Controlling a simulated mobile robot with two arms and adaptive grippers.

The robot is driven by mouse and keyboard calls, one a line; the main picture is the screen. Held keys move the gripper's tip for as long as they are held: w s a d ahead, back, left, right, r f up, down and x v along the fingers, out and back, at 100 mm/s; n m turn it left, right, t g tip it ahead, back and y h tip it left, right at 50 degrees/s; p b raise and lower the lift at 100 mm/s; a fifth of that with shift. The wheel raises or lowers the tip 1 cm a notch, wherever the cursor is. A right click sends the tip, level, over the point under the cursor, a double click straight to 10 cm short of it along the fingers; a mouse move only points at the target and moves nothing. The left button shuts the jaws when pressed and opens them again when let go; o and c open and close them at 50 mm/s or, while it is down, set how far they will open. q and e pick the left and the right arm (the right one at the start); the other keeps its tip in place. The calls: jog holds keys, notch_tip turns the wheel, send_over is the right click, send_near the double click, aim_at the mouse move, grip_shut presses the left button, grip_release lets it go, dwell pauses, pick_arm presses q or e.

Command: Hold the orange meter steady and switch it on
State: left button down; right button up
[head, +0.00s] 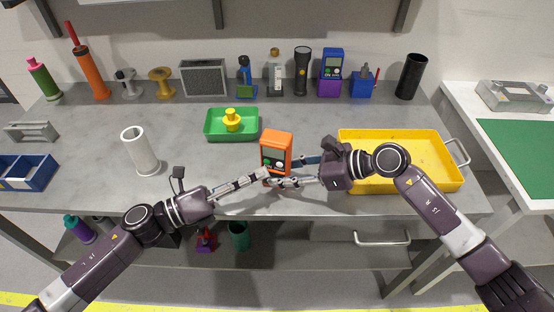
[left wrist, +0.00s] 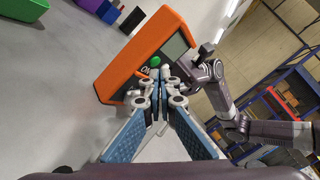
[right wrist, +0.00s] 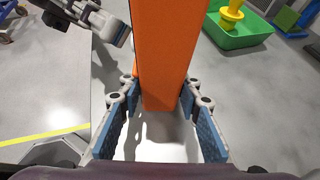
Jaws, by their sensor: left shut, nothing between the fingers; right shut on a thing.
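The orange meter (head: 289,150) stands upright near the front middle of the grey bench, its dark face with a screen toward the front. My right gripper (head: 284,171) is shut on it from the right; in the right wrist view the orange body (right wrist: 166,50) lies between the blue-padded fingers. My left gripper (head: 266,176) is shut and empty in front of the meter's lower face. In the left wrist view its closed tips (left wrist: 163,86) are just beside the green button (left wrist: 155,61), near an "ON" label (left wrist: 147,70). I cannot tell whether they touch the button.
A green tray (head: 212,131) with a yellow part (head: 232,120) sits behind the meter. A yellow tray (head: 425,183) lies to the right, under my right arm. A white cylinder (head: 141,150) stands at left. Several tools and a speaker-like box (head: 204,78) line the back.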

pick_arm(q)
jog(key=shift+w, duration=0.15)
dwell(0.5)
jog(key=shift+w+d, duration=0.15)
jog(key=shift+w, duration=0.15)
jog(key=shift+s, duration=0.5)
jog(key=s+a, duration=0.2)
jog(key=s, duration=0.3)
jog(key=shift+s, duration=0.4)
dwell(0.4)
